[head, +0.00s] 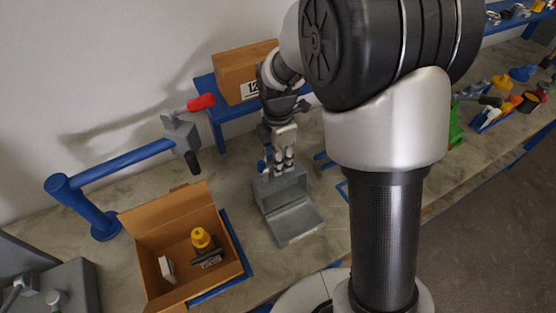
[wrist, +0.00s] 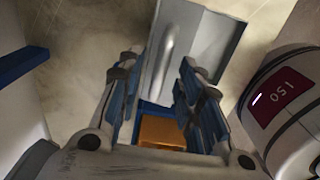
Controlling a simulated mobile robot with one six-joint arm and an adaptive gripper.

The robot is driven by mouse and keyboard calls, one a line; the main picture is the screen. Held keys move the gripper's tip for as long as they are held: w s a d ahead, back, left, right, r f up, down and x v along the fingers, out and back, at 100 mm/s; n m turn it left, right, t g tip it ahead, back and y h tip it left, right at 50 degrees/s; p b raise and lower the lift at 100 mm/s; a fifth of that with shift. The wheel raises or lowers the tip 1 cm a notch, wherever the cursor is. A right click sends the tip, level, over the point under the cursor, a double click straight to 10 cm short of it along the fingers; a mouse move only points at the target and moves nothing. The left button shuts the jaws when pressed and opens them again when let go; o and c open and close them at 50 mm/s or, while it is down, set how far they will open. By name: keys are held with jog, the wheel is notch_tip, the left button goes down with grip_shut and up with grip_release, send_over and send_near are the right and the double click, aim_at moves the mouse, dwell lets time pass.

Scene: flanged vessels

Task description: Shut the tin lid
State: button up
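The grey metal tin (head: 290,222) stands on the bench, slightly left of centre in the head view. Its lid (head: 280,192) is open: the two grey halves meet at an angle, the rear one raised and the front one lying low. My gripper (head: 277,167) points down at the top edge of the raised half; whether it touches cannot be told. In the wrist view my gripper (wrist: 160,85) has its blue-padded fingers apart, with no object clearly held between them. A grey panel of the tin (wrist: 207,40) shows beyond the fingers, with a rounded ridge.
An open cardboard box (head: 160,225) holding a yellow-topped item stands left of the tin. A blue post arm with a red-handled grey fitting (head: 180,130) rises behind it. A closed carton (head: 235,75) sits on a blue stand at the back. Loose parts lie to the right.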

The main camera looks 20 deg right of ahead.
jog(key=shift+f, duration=0.1)
jog(key=shift+c, duration=0.4)
grip_shut()
dwell(0.3)
